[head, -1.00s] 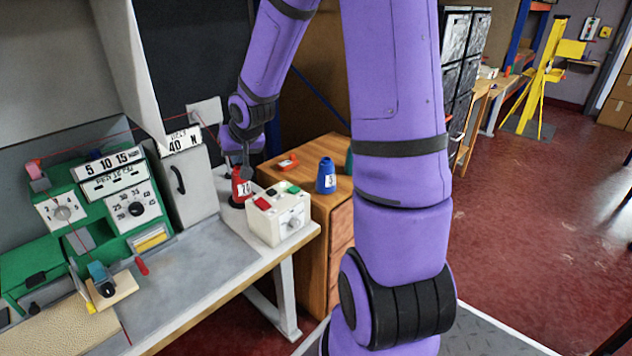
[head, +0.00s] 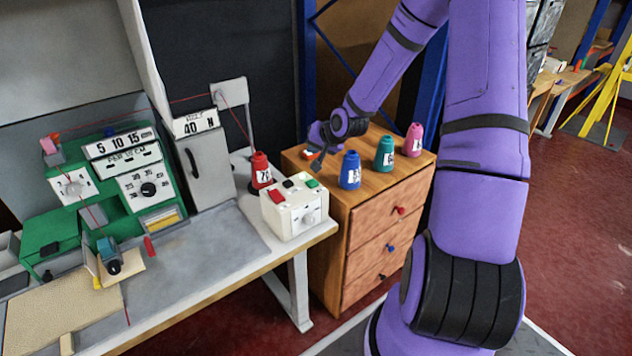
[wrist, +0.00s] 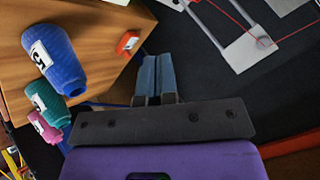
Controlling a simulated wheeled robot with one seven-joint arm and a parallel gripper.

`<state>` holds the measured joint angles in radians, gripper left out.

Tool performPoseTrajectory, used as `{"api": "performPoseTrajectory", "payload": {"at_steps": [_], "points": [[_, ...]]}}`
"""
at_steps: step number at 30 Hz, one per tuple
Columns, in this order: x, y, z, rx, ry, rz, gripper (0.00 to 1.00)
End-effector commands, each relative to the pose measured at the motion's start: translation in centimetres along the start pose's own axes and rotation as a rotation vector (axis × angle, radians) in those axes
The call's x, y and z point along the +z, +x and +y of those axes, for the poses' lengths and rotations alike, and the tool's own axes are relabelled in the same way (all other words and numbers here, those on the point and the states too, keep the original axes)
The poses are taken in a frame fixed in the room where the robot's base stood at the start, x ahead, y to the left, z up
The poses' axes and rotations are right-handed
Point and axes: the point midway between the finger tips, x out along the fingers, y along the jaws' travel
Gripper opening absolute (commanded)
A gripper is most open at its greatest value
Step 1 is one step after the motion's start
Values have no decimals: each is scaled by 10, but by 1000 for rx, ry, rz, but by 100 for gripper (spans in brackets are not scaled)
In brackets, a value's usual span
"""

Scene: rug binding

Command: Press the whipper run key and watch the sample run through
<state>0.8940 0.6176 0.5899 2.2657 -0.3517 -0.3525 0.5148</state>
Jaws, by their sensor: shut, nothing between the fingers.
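The white control box (head: 292,219) stands at the right end of the bench in the head view. Its top carries a red key (head: 278,196), a black key (head: 289,183) and a green key (head: 312,183); a round knob is on its front. No key label is readable. The green machine (head: 110,185) stands at the left, with red thread running from it. My gripper (head: 317,161) is shut and empty, above the back left of the wooden cabinet, behind and right of the box. Its closed fingers (wrist: 153,76) also show in the wrist view.
A red thread cone (head: 261,171) stands behind the box. Blue (head: 350,170), teal (head: 384,153) and pink (head: 413,140) cones stand on the wooden cabinet (head: 340,205). A small orange-red item (wrist: 128,43) lies near its edge. The grey bench top (head: 190,250) is mostly clear.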

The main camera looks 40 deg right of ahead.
Motion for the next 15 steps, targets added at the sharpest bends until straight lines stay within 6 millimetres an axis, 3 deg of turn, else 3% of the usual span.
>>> {"api": "performPoseTrajectory", "payload": {"at_steps": [8,15], "points": [[3,4,3,1,1,-3,0],[17,22,16,2,1,-4,0]]}}
